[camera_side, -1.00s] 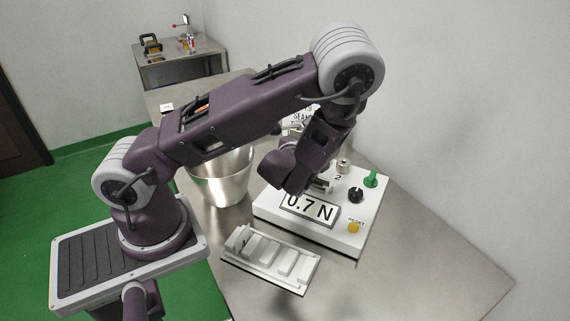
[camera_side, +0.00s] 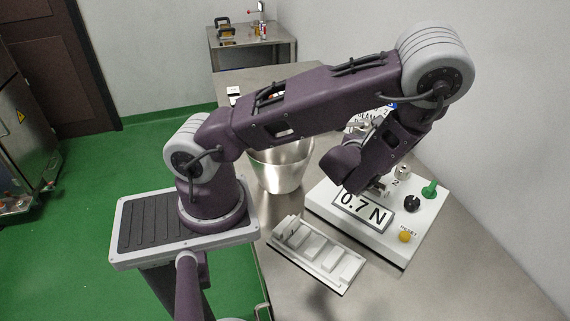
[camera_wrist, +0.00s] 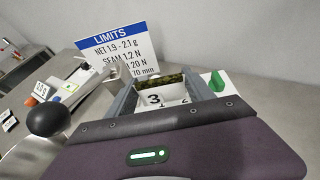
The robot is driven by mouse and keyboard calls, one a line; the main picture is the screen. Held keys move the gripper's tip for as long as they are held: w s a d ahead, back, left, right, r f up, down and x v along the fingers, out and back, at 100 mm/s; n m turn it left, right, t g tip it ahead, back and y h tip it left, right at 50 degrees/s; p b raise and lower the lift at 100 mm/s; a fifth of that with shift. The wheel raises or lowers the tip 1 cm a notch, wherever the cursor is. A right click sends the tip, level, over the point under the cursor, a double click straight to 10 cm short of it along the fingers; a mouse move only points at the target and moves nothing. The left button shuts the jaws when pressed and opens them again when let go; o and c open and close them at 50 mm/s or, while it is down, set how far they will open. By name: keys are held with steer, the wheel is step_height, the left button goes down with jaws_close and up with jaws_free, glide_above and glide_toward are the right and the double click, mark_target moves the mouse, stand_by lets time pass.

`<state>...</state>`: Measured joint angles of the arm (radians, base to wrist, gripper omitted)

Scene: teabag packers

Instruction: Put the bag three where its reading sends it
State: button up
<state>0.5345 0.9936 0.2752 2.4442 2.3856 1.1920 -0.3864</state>
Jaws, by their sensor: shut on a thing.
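Bag three (camera_wrist: 160,83) shows in the wrist view as a dark green packet with a white part marked 3 between my fingers. My gripper (camera_wrist: 160,95) is shut on it. In the side view my gripper (camera_side: 379,189) is low over the white seam tester (camera_side: 385,232), just behind its display, largely hidden by my arm; the bag cannot be made out there. The tester's display (camera_side: 362,210) reads 0.7 N. The limits sign (camera_wrist: 117,52) gives net 1.9 - 2.1 g and seam 1.2 N; its lower lines are partly covered.
A metal bucket (camera_side: 280,172) stands left of the tester. A white slotted rack (camera_side: 316,256) lies in front. The tester carries a yellow reset button (camera_side: 405,237), a black knob (camera_side: 412,203) and a green lever (camera_side: 429,189). Bare steel table is free at the front right.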

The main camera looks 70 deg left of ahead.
steer(key=s+d+r, duration=0.3)
steer(key=d+r, duration=0.1)
steer(key=d, duration=0.4)
step_height(320, 180, up, 12)
steer(key=s+a+r+n+g+y, duration=0.1)
steer(key=s+a+n+g+y, duration=0.25)
steer(key=a, duration=0.45)
steer(key=s+a+n+g+y, duration=0.25)
steer(key=a+n+g, duration=0.2)
steer(key=a, duration=0.35)
steer(key=s+a+n+g+h, duration=0.1)
steer(key=s+a+n+g, duration=0.5)
steer(key=s+n+g, duration=0.55)
step_height(320, 180, down, 12)
steer(key=s+m+t, duration=0.1)
steer(key=m, duration=0.1)
steer(key=o, duration=1.3)
steer(key=shift+a+r+t, duration=0.1)
steer(key=shift+t, duration=0.15)
steer(key=shift+o, duration=0.2)
